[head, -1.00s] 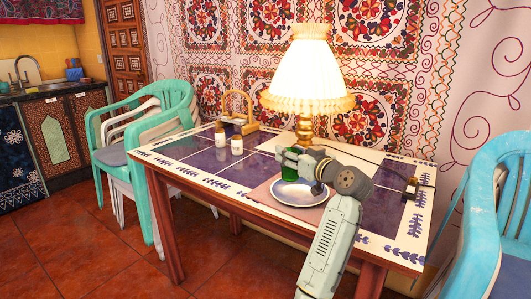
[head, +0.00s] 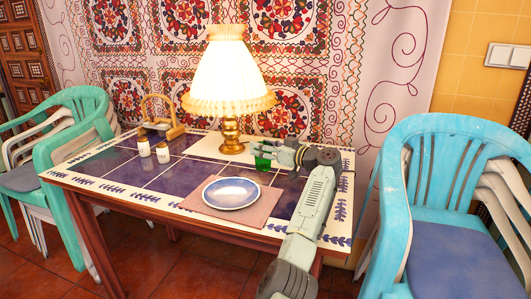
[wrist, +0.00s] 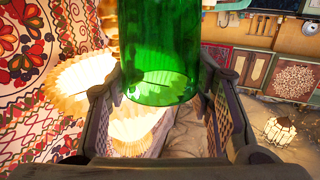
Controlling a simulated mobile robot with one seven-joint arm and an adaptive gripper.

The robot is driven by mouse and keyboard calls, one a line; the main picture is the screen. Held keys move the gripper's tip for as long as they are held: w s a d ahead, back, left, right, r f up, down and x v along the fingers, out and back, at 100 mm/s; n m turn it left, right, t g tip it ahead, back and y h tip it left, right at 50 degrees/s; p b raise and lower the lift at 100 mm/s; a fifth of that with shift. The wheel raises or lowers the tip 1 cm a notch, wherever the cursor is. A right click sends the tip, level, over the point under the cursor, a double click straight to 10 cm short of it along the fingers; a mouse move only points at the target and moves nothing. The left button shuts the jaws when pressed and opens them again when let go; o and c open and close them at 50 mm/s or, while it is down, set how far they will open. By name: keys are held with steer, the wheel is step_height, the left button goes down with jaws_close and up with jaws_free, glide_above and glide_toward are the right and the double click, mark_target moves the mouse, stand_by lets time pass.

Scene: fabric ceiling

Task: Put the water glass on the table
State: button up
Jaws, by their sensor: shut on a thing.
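The water glass is a green see-through tumbler (head: 262,162), beyond and right of the plate and right of the lamp base in the head view. My gripper (head: 264,150) is shut on it. In the wrist view the glass (wrist: 158,55) fills the upper middle between my two fingers (wrist: 160,88). The table (head: 135,172) has dark blue tiles and a white border with blue leaf patterns. The glass is over the table's right part; I cannot tell whether its base touches the top. Part of the glass is hidden by my gripper in the head view.
A blue plate (head: 231,193) lies on a brownish placemat (head: 262,215) at the front. A lit lamp (head: 229,80) stands close left of the glass. Two small bottles (head: 145,147) and a wooden caddy (head: 172,122) are farther left. Blue chairs (head: 425,170) stand at the right.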

steer(key=shift+w+d+f, duration=0.1)
steer(key=shift+w+d, duration=0.3)
steer(key=shift+w, duration=0.15)
step_height(320, 180, down, 3)
steer(key=shift+r+p, duration=0.1)
steer(key=shift+p, duration=0.7)
steer(key=shift+f, duration=0.3)
steer(key=shift+f+b, duration=0.2)
steer(key=shift+b, duration=0.1)
steer(key=o, duration=1.2)
steer(key=shift+r, duration=0.1)
steer(key=shift+o, duration=0.2)
